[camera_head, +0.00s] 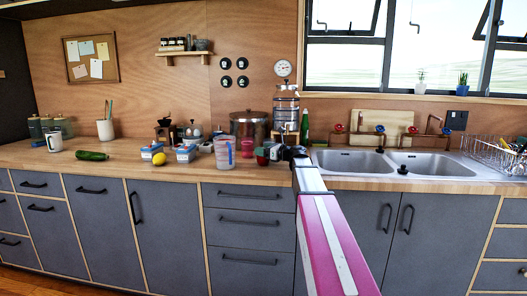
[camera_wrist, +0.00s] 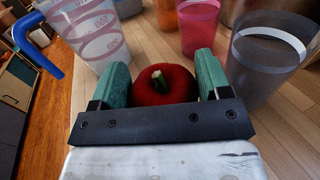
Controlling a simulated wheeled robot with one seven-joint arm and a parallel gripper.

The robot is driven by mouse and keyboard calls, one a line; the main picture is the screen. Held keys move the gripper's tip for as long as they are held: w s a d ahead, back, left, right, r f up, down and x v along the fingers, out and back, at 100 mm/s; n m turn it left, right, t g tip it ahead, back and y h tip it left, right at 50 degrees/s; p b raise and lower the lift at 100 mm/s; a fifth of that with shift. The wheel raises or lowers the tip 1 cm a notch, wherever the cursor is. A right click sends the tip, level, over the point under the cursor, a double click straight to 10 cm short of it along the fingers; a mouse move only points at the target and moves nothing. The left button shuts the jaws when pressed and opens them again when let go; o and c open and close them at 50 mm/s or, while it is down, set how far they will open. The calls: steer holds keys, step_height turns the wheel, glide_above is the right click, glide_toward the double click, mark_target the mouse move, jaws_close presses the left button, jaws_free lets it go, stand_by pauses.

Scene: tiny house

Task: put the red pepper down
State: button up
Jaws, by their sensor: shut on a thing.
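A measuring cup (camera_wrist: 97,35) with a blue handle stands left of the gripper; a clear grey cup (camera_wrist: 262,65) and a pink cup (camera_wrist: 199,25) stand to the right and behind. The double sink (camera_head: 350,162) lies right. A lemon (camera_head: 159,159) and a cucumber (camera_head: 91,156) lie farther left.

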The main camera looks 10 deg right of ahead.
steer(key=o, duration=1)
steer(key=shift+f, duration=0.1)
